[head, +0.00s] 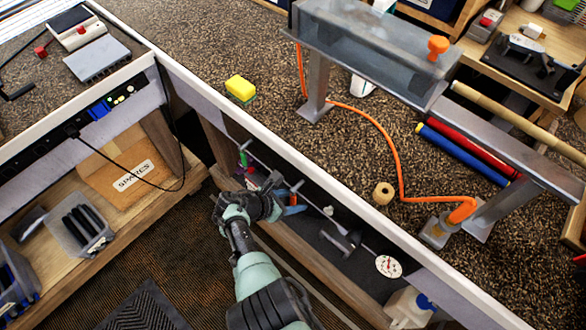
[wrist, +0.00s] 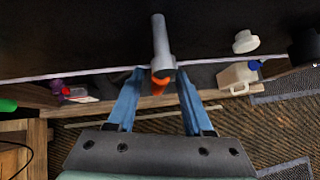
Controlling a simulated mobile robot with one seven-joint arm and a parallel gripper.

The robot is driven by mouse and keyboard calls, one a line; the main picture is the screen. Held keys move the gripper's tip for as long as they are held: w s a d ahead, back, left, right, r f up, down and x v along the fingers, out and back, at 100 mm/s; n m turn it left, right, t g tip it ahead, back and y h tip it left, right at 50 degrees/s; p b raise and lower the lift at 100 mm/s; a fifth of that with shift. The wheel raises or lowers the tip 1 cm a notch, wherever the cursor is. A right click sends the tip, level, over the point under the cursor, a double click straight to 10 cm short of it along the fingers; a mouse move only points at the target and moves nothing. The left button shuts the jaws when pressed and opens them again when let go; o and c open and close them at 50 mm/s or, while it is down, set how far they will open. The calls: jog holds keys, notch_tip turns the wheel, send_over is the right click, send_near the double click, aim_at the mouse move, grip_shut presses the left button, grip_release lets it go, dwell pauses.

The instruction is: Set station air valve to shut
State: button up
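A thin grey air pipe (head: 320,207) runs under the front edge of the bench. A short grey lever with an orange part (head: 297,185) sits on it, and I take this for the valve. In the wrist view a grey lever (wrist: 160,38) shows, with its orange part (wrist: 160,82) between my fingers. My gripper (head: 284,203) is at the lever; in the wrist view its two blue fingers (wrist: 160,76) are apart, one on each side, with gaps visible. Whether a finger touches it, I cannot tell. In the head view my gripper partly hides this spot.
A round gauge (head: 389,266) hangs farther right along the pipe. The bench edge (head: 330,180) overhangs close to my gripper. A white jug (head: 408,308) stands below at right. An orange hose (head: 400,165) crosses the bench top. A cardboard box (head: 130,168) is on the left shelf.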

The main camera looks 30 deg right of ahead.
jog(key=shift+r, duration=0.1)
jog(key=p+v, duration=0.6)
jog(key=v, duration=0.7)
